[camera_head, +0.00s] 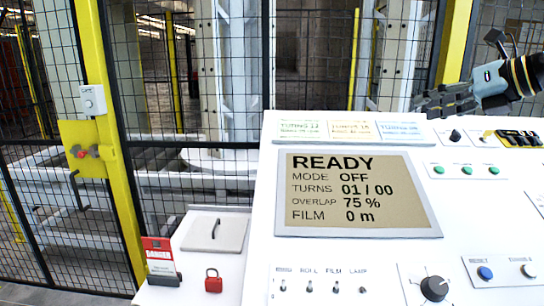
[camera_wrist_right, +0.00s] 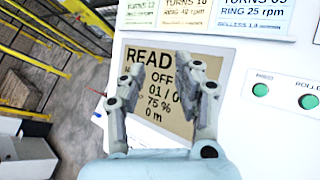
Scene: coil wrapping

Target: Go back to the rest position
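My right gripper (camera_head: 430,103) is in the upper right of the head view, over the upper part of the white control panel (camera_head: 470,220), its fingers pointing left. In the right wrist view my right gripper (camera_wrist_right: 166,70) has its two fingers spread apart with nothing between them. Behind them is the panel's display (camera_head: 358,195), which reads READY, MODE OFF, TURNS 01 / 00, OVERLAP 75 %, FILM 0 m. It also shows in the wrist view (camera_wrist_right: 172,113), partly hidden by the fingers. My left gripper is in neither view.
A black mesh fence with a yellow post (camera_head: 112,150) stands at the left and behind. A red padlock (camera_head: 213,281) and a red sign (camera_head: 159,257) are at the panel's left. Switches, a black knob (camera_head: 434,288) and a blue button (camera_head: 485,273) sit on the panel.

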